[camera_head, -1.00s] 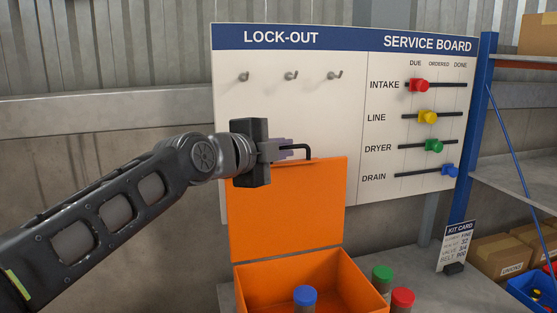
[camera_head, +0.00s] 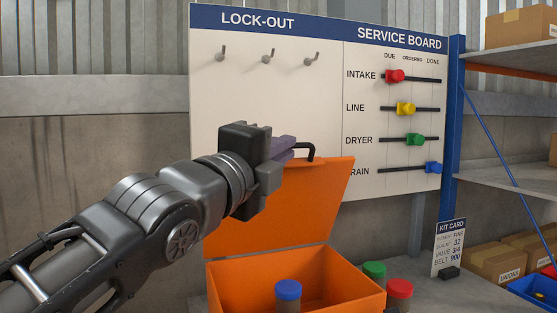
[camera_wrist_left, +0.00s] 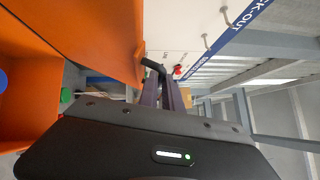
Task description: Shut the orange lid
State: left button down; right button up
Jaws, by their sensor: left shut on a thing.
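The orange lid (camera_head: 312,205) stands up at the back of the orange box (camera_head: 235,278), tilted somewhat, and the box is open. A black handle (camera_head: 308,150) sticks out at the lid's top edge. My left gripper (camera_head: 290,147) is at that top edge, its purple-grey fingers shut on the handle. In the left wrist view the fingers (camera_wrist_left: 162,95) meet the black handle (camera_wrist_left: 152,66) beside the lid (camera_wrist_left: 95,35). The gripper hides the lid's upper left part in the head view. My right gripper is not in view.
A blue-capped container (camera_head: 288,290) stands in the box. Green-capped (camera_head: 374,270) and red-capped (camera_head: 399,289) ones stand to its right. A kit card (camera_head: 449,243) is on the table. The service board (camera_head: 398,110) is behind the lid.

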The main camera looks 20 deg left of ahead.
pick_arm(q)
jog(key=c, duration=1.8)
grip_release()
jog(key=v, duration=0.8)
jog(key=shift+b, duration=0.4)
jog(key=shift+w, duration=0.1)
